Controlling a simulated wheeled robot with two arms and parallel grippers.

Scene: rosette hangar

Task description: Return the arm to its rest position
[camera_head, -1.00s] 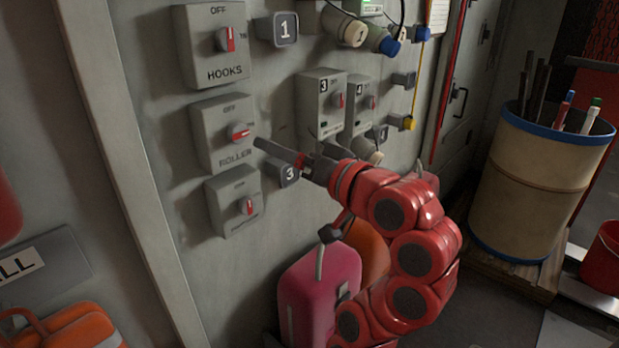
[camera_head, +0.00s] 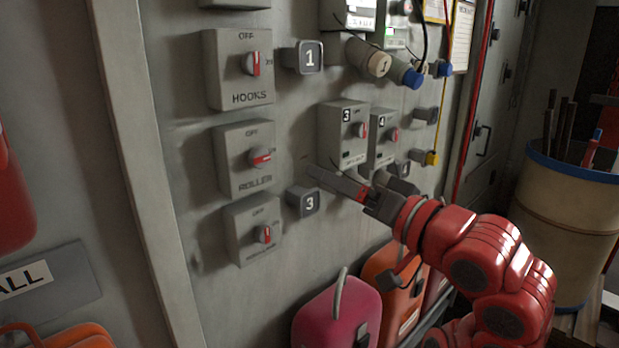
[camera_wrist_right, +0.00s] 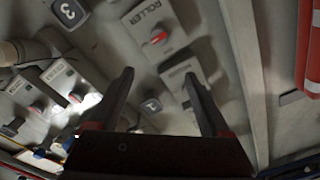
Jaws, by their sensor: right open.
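My right arm (camera_head: 490,255), red with dark joints, comes in from the lower right. Its right gripper (camera_head: 312,172) is in front of the wall panel, just right of the ROLLER switch box (camera_head: 243,160) and above the grey socket numbered 3 (camera_head: 303,201). In the right wrist view the two dark fingers of the right gripper (camera_wrist_right: 160,92) stand apart with nothing between them. The ROLLER box also shows there (camera_wrist_right: 153,30), beyond the fingers. The ROLLER switch has a red handle lying close to level. My left gripper is not in view.
The HOOKS switch box (camera_head: 238,70) and a lower switch box (camera_head: 252,230) are on the same wall. Boxes 3 (camera_head: 342,135) and 4 (camera_head: 382,138) are behind the gripper. A pink case (camera_head: 338,315) and an orange case (camera_head: 393,285) stand below the arm. A bin (camera_head: 570,215) stands right.

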